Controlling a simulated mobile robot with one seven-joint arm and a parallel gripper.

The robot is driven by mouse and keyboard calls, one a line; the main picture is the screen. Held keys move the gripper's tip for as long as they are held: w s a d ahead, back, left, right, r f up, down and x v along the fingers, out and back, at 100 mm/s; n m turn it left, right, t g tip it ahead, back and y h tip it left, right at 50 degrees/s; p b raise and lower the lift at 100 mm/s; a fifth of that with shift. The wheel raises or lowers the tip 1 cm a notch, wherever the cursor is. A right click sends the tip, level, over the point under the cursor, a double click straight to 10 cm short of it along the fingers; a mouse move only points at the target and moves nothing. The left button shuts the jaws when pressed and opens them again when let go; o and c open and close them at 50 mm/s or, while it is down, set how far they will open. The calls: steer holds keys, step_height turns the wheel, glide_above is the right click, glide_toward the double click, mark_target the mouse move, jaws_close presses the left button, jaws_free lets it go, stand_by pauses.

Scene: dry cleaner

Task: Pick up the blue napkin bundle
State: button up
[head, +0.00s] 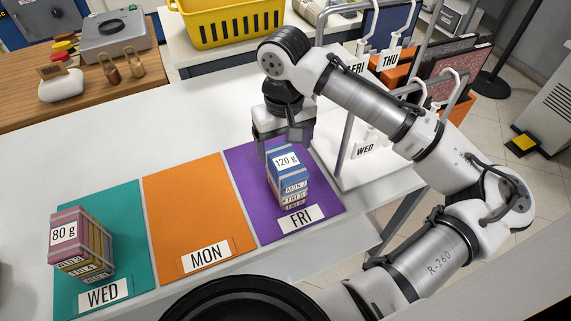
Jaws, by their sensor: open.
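A blue bundle (289,176) stands upright on the purple mat (250,205) labelled FRI. It carries a white "120 g" label, with smaller printed tags low on its front. Whether it is one piece or a stack of layers is hard to tell. My gripper (285,142) points down, open, just above and behind the bundle's top end. Nothing shows held between the fingers, and I cannot tell whether they touch the bundle.
A pink and yellow "80 g" stack (82,243) stands on the teal mat (125,215) labelled WED. The orange mat (190,205) labelled MON is bare. A rack with hanging day tags (366,147) stands right of my gripper. A yellow basket (234,22) sits behind.

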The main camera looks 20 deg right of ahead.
mark_target(285, 159)
steer(key=shift+f+p, duration=0.75)
steer(key=shift+f, duration=2.05)
steer(key=c, duration=1.1)
steer(key=shift+r, duration=0.1)
